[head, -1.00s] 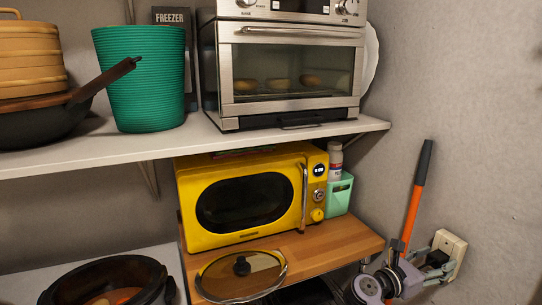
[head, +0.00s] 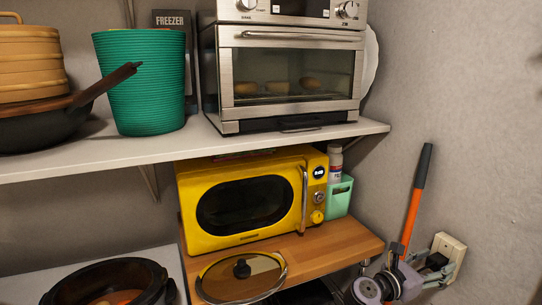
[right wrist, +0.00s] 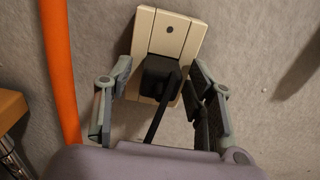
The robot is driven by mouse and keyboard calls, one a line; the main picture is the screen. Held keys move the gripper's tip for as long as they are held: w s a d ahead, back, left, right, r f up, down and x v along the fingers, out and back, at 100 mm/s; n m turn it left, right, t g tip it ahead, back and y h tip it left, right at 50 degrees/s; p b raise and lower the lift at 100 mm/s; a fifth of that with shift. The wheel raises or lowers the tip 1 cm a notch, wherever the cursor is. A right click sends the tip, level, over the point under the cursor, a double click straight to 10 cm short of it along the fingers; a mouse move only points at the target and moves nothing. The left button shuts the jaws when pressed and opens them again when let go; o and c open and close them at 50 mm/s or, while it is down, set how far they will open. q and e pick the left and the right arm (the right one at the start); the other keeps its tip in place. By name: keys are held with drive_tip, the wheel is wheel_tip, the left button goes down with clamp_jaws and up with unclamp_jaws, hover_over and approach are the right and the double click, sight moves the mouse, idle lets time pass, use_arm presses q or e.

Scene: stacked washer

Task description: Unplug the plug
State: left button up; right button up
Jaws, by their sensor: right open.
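The black plug (right wrist: 158,78) sits in the cream wall outlet (right wrist: 168,33) in the right wrist view, with its dark cord running down toward my gripper. In the head view the plug (head: 436,261) and outlet (head: 451,246) are at the lower right on the wall. My right gripper (right wrist: 155,85) is open, with one finger on each side of the plug and gaps visible between fingers and plug. It also shows at the outlet in the head view (head: 443,268). My left gripper is not in view.
An orange-handled tool (head: 412,210) leans against the wall just left of the outlet. The wooden shelf (head: 340,243) holds a yellow microwave (head: 245,200) and a glass lid (head: 240,277). The wall right of the outlet is clear.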

sight(431, 265)
idle(0.7)
drive_tip(key=shift+p, duration=0.45)
clamp_jaws()
idle(0.5)
drive_tip(key=shift+a, duration=0.1)
drive_tip(key=shift+s+a+p, duration=0.2)
drive_tip(key=shift+a+p, duration=0.1)
drive_tip(key=shift+s+a+p, duration=0.2)
drive_tip(key=shift+a+p, duration=0.1)
drive_tip(key=shift+a, duration=0.35)
drive_tip(key=shift+p+v, duration=1)
drive_tip(key=shift+v, duration=0.9)
